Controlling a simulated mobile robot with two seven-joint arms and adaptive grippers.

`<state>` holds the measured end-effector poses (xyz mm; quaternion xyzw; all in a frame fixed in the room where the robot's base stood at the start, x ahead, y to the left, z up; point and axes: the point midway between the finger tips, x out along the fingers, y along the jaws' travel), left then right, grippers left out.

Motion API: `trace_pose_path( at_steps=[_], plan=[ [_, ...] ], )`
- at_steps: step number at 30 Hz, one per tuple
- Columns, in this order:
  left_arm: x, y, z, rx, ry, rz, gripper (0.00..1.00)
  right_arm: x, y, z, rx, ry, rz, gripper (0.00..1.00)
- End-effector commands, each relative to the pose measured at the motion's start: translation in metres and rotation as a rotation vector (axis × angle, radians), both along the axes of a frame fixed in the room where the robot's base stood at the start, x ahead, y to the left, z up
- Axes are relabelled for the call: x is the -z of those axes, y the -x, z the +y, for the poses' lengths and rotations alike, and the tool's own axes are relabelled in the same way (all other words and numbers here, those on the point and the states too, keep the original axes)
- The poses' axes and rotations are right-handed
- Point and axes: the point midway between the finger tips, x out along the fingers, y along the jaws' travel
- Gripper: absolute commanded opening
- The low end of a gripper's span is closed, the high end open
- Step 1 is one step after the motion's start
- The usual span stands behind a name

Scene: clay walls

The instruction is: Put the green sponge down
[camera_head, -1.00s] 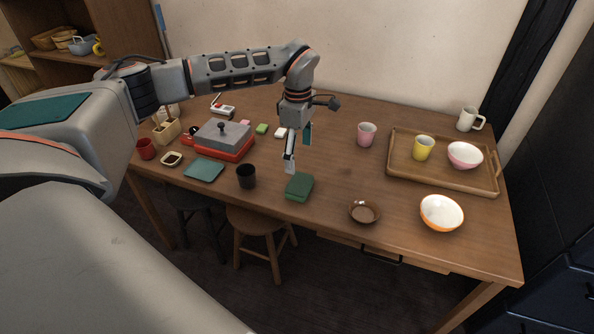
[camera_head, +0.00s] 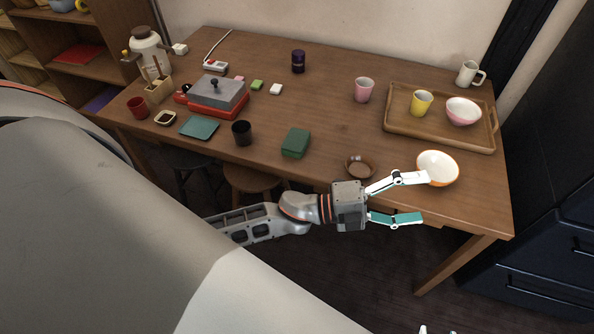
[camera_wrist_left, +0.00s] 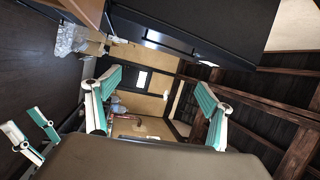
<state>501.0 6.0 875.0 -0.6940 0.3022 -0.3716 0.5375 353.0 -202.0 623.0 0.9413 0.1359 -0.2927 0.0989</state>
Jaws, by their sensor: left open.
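A dark green block (camera_head: 296,142), which looks like the green sponge, lies flat near the front middle of the table (camera_head: 330,125). A much smaller bright green block (camera_head: 257,85) lies farther back. My left gripper (camera_head: 422,198) is open and empty at the table's front edge in the head view, right of the dark green block and well apart from it. Its spread fingers (camera_wrist_left: 155,105) show in the left wrist view with nothing between them. My right gripper (camera_wrist_left: 34,137) shows at the left of that view, with its fingers apart and empty.
A small brown bowl (camera_head: 359,167) and an orange-and-white bowl (camera_head: 437,168) stand close to my left gripper. A wooden tray (camera_head: 402,127) holds a yellow cup and a pink bowl. A black cup (camera_head: 242,133) stands left of the dark green block. The table's middle is clear.

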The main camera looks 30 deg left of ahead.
Motion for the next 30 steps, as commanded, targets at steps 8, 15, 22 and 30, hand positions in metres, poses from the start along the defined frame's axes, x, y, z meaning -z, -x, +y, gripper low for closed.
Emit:
trace_pose_path(
  at_steps=[8,15,22,30],
  plan=[
    [0.123,0.024,0.109,-0.476,0.398,0.752,0.81,0.002,0.001,0.000,0.000,0.001,0.004,0.40],
    [0.227,0.113,0.180,-0.790,0.623,1.231,0.81,0.002,0.001,0.000,0.000,0.001,0.005,0.40],
    [0.254,0.149,0.196,-0.880,0.684,1.364,0.81,0.002,0.001,0.000,0.000,0.001,0.004,0.40],
    [0.254,0.149,0.196,-0.879,0.682,1.363,0.81,0.000,0.000,0.000,0.000,0.000,0.000,0.40]
  ],
)
